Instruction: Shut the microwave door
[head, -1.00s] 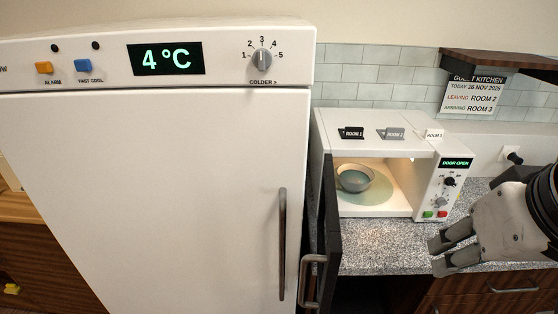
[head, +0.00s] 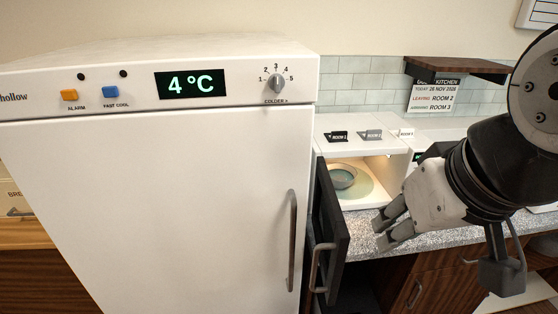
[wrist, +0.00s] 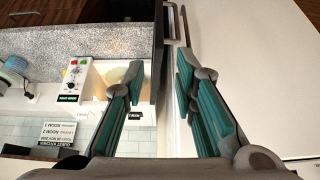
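The white microwave (head: 350,128) stands on the counter, its lit cavity showing. The dark door (head: 333,225) stands wide open on the left, swung out toward me beside the fridge, with a grey bar handle (head: 318,268). My gripper (head: 380,232) is open and empty, to the right of the door and in front of the microwave. In the wrist view the door (wrist: 158,45) shows nearly edge-on beyond the parted teal-padded fingers (wrist: 160,75). I cannot tell whether a finger touches it.
The tall white fridge (head: 170,190) stands close on the left, its handle (head: 292,240) jutting near the door. Speckled counter (head: 440,236) runs right over dark cabinets (head: 420,280). A wooden shelf (head: 455,67) hangs above a sign (head: 433,93). Room labels (head: 371,134) stand on the microwave.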

